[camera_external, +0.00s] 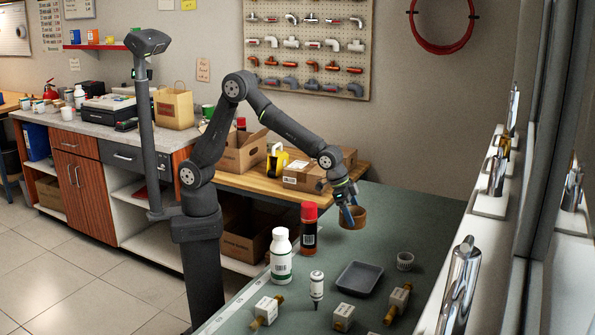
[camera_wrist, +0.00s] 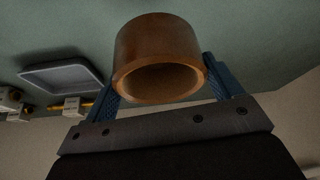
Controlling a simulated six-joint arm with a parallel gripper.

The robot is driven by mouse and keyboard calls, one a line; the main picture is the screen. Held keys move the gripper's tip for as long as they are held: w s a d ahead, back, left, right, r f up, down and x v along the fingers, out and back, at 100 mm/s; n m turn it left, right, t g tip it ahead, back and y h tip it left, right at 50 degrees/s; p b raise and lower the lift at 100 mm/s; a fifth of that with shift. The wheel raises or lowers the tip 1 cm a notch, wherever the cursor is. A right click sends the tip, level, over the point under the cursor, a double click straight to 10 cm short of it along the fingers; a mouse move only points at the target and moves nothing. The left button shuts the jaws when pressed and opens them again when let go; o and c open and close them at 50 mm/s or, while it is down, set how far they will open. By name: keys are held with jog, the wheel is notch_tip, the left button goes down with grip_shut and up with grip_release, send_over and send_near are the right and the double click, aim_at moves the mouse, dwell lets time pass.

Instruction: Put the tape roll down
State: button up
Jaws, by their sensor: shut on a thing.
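The tape roll (camera_external: 352,218) is a brown ring at the far part of the green table. My gripper (camera_external: 347,210) is above the table with its blue fingers at the roll. In the wrist view the brown tape roll (camera_wrist: 158,52) sits between the two blue fingers of my gripper (camera_wrist: 165,85), its open end facing the camera. The gripper is shut on the roll. I cannot tell whether the roll's underside touches the green table (camera_external: 415,225) or hangs just above it.
A red-capped bottle (camera_external: 309,227), a white bottle (camera_external: 281,255) and a small dropper bottle (camera_external: 317,287) stand to the left. Boxed brass fittings (camera_external: 398,301) lie in front. Table around the roll is clear.

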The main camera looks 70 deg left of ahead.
jog(key=w+f, duration=0.1)
jog(key=w+a+f, duration=0.1)
jog(key=w, duration=0.1)
jog(key=w+a+f, duration=0.1)
jog(key=w, duration=0.1)
jog(key=shift+f, duration=2.1)
jog(key=shift+f, duration=0.2)
jog(key=o, duration=0.9)
jog(key=shift+r, duration=0.1)
jog(key=v, duration=1.2)
jog(key=shift+a, duration=0.1)
